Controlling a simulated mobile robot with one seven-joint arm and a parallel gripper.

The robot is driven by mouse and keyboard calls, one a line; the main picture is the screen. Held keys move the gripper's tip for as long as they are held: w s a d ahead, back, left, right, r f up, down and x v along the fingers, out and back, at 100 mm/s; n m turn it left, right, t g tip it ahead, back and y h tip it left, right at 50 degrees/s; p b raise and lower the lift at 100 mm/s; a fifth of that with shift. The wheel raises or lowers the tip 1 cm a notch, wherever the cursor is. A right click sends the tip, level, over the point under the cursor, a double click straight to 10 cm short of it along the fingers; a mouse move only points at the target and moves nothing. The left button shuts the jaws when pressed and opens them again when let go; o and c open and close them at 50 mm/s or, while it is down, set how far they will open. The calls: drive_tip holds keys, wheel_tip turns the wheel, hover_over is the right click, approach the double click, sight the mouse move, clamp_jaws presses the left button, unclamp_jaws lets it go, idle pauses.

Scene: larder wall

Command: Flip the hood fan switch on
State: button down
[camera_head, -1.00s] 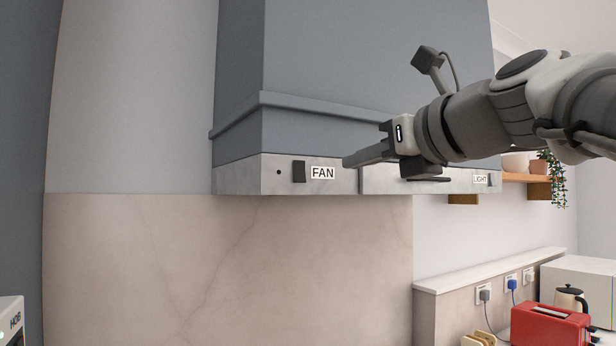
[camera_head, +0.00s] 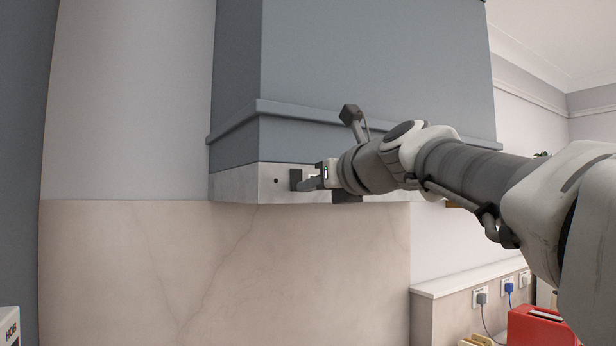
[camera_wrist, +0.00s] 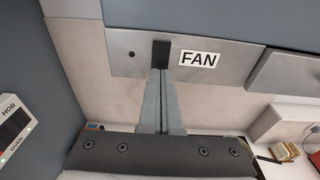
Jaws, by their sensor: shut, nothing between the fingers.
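The dark fan switch (camera_head: 296,180) sits on the pale front strip of the grey hood (camera_head: 375,90). In the wrist view the fan switch (camera_wrist: 161,53) is just left of the white FAN label (camera_wrist: 198,59). My gripper (camera_head: 308,184) is shut and empty, with its fingertips at the right side of the switch in the head view. In the wrist view my gripper's closed fingertips (camera_wrist: 160,72) reach the switch's lower edge. I cannot tell whether they touch it. The head view has the FAN label mostly hidden behind my gripper.
A small dark dot (camera_head: 276,181) is on the strip left of the switch. A panel marked HOB (camera_wrist: 14,125) is at the left of the wrist view. A red toaster (camera_head: 540,328) and plugged sockets (camera_head: 509,288) are at lower right. The wall below the hood is clear.

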drive_tip(key=shift+w+a, duration=0.3)
drive_tip(key=shift+w, duration=0.25)
drive_tip(key=shift+a, duration=0.1)
drive_tip(key=shift+w+f+p, duration=0.15)
drive_tip(key=shift+p, duration=0.15)
drive_tip(key=shift+f, duration=0.1)
